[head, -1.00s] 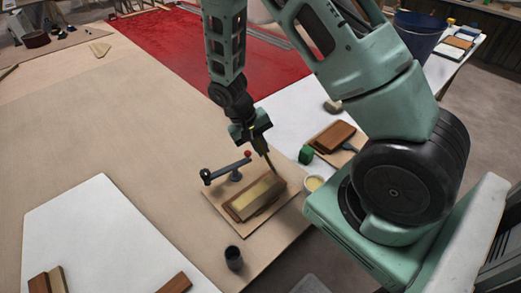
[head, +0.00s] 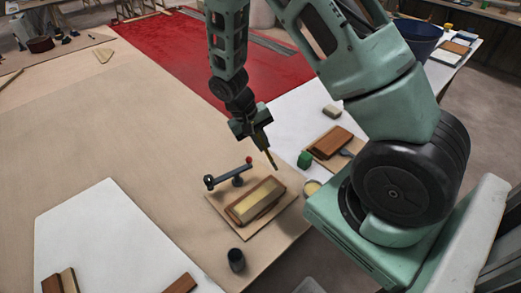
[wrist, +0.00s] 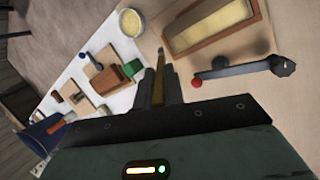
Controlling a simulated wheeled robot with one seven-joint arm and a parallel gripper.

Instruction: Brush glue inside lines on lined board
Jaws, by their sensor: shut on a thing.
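My gripper (head: 256,134) is shut on a slim brush (head: 271,160), which points down. The brush tip is just beyond the far right end of the lined board (head: 238,217) and seems to be above it. The board has a brown border around a long pale yellow strip; I cannot tell how much of that strip is glue. In the wrist view the brush (wrist: 158,82) stands between the fingers, and the board (wrist: 255,12) lies ahead. The round glue pot (head: 311,187) holds cream-coloured glue and also shows in the wrist view (wrist: 132,22).
A dark clamp with a red knob (head: 228,175) stands close to the board's far left side. A dark cup (head: 236,260) stands in front. A green block (head: 305,159) and a brown block (head: 331,142) lie right. Bare bench (head: 130,130) spreads left.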

